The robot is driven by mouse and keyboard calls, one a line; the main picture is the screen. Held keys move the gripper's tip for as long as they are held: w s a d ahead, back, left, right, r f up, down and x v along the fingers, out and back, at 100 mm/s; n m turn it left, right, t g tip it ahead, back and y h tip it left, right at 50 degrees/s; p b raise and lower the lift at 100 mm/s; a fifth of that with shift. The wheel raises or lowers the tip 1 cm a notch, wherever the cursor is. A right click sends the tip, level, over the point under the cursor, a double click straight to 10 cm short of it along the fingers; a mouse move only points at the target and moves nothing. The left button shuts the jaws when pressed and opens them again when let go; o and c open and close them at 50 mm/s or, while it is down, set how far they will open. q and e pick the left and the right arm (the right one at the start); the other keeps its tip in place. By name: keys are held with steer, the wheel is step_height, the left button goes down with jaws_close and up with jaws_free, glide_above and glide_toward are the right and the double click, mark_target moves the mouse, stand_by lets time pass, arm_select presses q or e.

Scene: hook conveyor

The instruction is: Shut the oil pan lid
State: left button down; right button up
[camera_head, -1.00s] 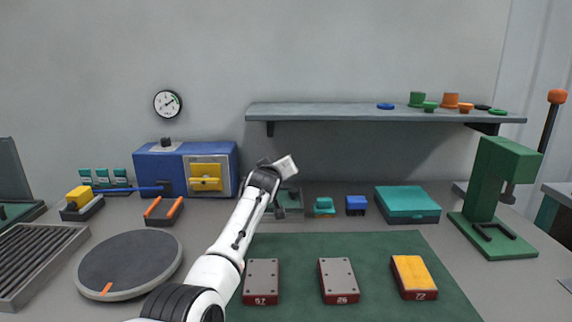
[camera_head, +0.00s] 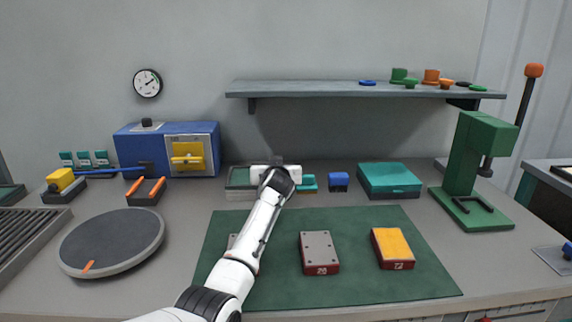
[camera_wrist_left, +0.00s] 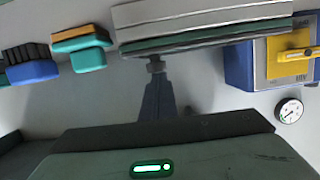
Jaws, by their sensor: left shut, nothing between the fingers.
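The oil pan (camera_head: 239,178) is a low grey-green tray with a pale rim at the back of the bench, under the shelf. My left gripper (camera_head: 276,172) is over its right part and hides it, so I cannot tell how far the lid is open. In the left wrist view the pan (camera_wrist_left: 205,28) is a long pale and dark-green slab across the top. The shut, empty left fingers (camera_wrist_left: 156,64) point at its edge; whether they touch it is unclear. My right gripper is not in view.
A teal block (camera_head: 308,184) and a blue block (camera_head: 339,182) stand right of the pan, then a teal box (camera_head: 389,180). A blue machine (camera_head: 140,150) with a yellow panel is at left. The shelf (camera_head: 365,91) hangs above. A green mat (camera_head: 345,285) lies in front.

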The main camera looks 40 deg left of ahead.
arm_select(q)
steer(key=shift+f, duration=0.2)
steer(key=shift+d, duration=0.1)
steer(key=r+p, duration=0.2)
steer(key=r, duration=0.1)
steer(key=s+r+p, duration=0.1)
steer(key=shift+d+r, duration=0.3)
steer(key=shift+d, duration=0.1)
steer(key=v, duration=0.8)
steer(key=shift+s, duration=0.3)
steer(key=shift+d+r, duration=0.1)
